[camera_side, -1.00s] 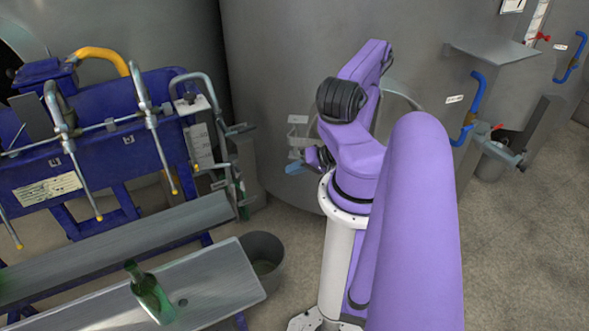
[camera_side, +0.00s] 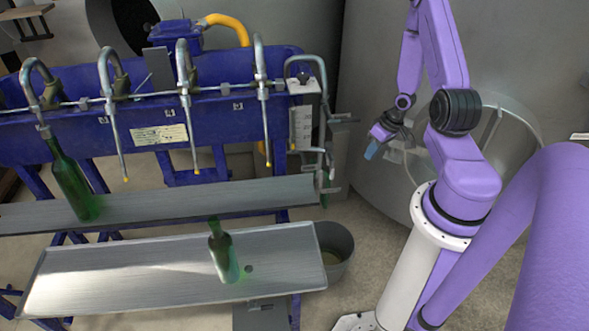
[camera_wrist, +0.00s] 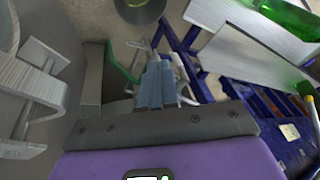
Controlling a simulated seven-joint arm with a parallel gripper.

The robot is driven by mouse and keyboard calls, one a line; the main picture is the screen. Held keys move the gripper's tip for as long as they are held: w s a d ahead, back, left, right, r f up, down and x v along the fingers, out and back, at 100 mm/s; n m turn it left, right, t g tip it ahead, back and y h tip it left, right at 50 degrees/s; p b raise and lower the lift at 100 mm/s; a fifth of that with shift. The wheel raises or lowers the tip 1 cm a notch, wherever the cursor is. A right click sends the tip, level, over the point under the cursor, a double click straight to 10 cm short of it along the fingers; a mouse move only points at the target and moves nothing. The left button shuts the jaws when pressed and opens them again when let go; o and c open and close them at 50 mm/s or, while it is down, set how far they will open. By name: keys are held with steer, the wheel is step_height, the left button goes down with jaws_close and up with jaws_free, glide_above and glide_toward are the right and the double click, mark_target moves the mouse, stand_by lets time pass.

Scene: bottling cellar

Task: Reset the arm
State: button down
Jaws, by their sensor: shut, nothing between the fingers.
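My purple arm stands to the right of the blue bottling rig. My gripper (camera_side: 371,150) hangs in the air to the right of the rig, in front of a large grey tank, apart from everything. Its bluish fingers also show in the wrist view (camera_wrist: 156,84); they are shut and hold nothing. A green bottle (camera_side: 223,252) stands on the lower metal tray (camera_side: 120,272). Another green bottle (camera_side: 72,180) leans on the upper shelf (camera_side: 190,200), its neck at the leftmost spout.
The blue filling rig (camera_side: 215,115) has several metal spouts. A grey bucket (camera_side: 336,256) stands on the floor by the tray's right end. A grey tank (camera_side: 378,70) rises behind my gripper. There is free air between my gripper and the rig.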

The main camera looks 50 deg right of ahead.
steer(key=w+a+r+n+g+h, duration=0.1)
steer(key=w+a+r+n+h, duration=0.1)
steer(key=w+a+r+n, duration=0.45)
steer(key=a+r+n, duration=0.2)
steer(key=a+r, duration=0.85)
steer(key=s+a+r+n+g, duration=0.1)
steer(key=s+a+r+n, duration=0.2)
steer(key=s+a, duration=0.4)
steer(key=s+a+r+n+g, duration=0.1)
steer(key=s+a+r+n, duration=0.2)
steer(key=s, duration=0.7)
steer(key=a+r, duration=0.2)
steer(key=a, duration=0.2)
steer(key=shift+s+r+y, duration=0.3)
steer(key=shift+r+y, duration=0.05)
steer(key=shift+y, duration=0.05)
